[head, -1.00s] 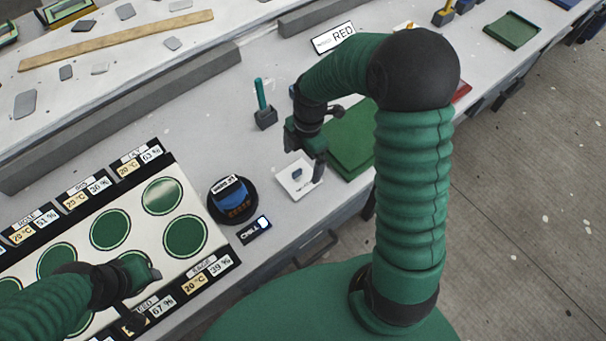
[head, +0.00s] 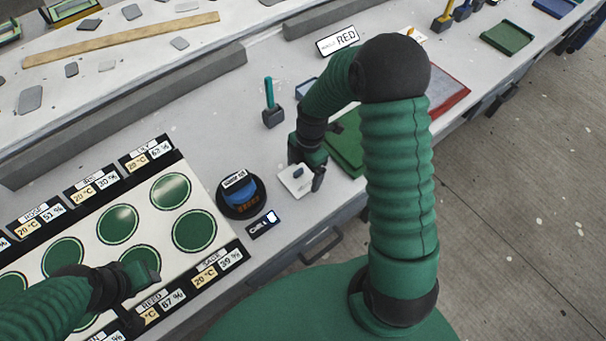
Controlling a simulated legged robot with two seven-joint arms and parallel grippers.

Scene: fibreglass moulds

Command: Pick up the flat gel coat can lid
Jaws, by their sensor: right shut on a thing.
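A small flat white square piece (head: 295,183) with a small blue-grey knob on it is at the front of the bench, left of the green board. It looks like the flat lid, though its print is too small to read. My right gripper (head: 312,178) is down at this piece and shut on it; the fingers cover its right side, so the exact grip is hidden. My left gripper (head: 150,272) is over a green disc at the front of the white panel. Whether its fingers are open or shut does not show clearly.
The white panel (head: 150,213) with green discs and labelled displays fills the lower left. A blue-topped round container (head: 240,193) and a small dark display (head: 263,224) stand left of my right gripper. A green board (head: 346,147) lies right of it. A teal-handled tool (head: 270,100) stands behind.

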